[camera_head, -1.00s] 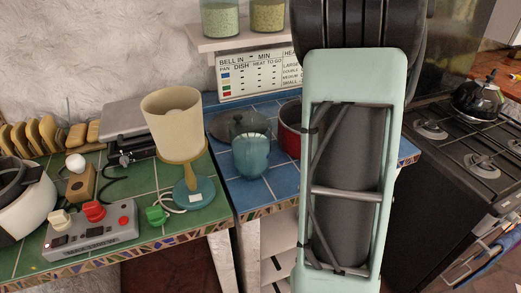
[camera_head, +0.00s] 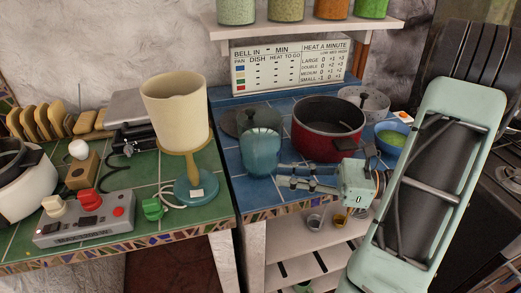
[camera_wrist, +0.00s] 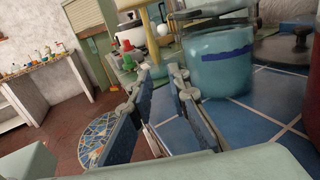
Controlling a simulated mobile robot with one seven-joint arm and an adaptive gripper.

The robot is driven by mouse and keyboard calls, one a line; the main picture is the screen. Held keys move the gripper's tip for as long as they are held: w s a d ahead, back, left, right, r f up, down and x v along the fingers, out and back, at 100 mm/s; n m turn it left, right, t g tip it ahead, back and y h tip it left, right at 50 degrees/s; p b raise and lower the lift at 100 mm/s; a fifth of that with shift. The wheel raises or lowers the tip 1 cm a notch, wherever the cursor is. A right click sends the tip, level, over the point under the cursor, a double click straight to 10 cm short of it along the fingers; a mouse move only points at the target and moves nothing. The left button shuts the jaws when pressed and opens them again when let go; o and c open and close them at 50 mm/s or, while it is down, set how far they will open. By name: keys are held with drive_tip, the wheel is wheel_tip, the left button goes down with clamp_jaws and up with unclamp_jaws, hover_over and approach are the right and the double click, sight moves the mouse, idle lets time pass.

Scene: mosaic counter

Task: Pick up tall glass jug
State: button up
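The tall glass jug (camera_head: 260,152) is a teal, see-through vessel standing upright on the blue tiled counter, left of the red pot. In the wrist view the jug (camera_wrist: 221,68) is large and close, with a dark blue band, just right of my fingers. My gripper (camera_head: 283,174) is at the counter's front edge, to the right of and in front of the jug's lower part. In the wrist view my gripper (camera_wrist: 163,76) has its two fingers apart with nothing between them. The jug stands outside them; I cannot tell if the right finger touches it.
A red pot (camera_head: 327,130) stands right of the jug, with a green-filled bowl (camera_head: 391,138) beyond. A dark lid (camera_head: 232,122) lies behind the jug. A cream blender-like cup on a stand (camera_head: 177,115) is on the green counter at left. A shelf (camera_head: 300,28) with jars hangs above.

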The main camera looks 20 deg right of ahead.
sight(255, 178)
drive_tip(key=x, duration=0.8)
drive_tip(key=shift+w+r, duration=0.1)
drive_tip(key=shift+r, duration=0.1)
drive_tip(key=shift+d, duration=0.1)
clamp_jaws()
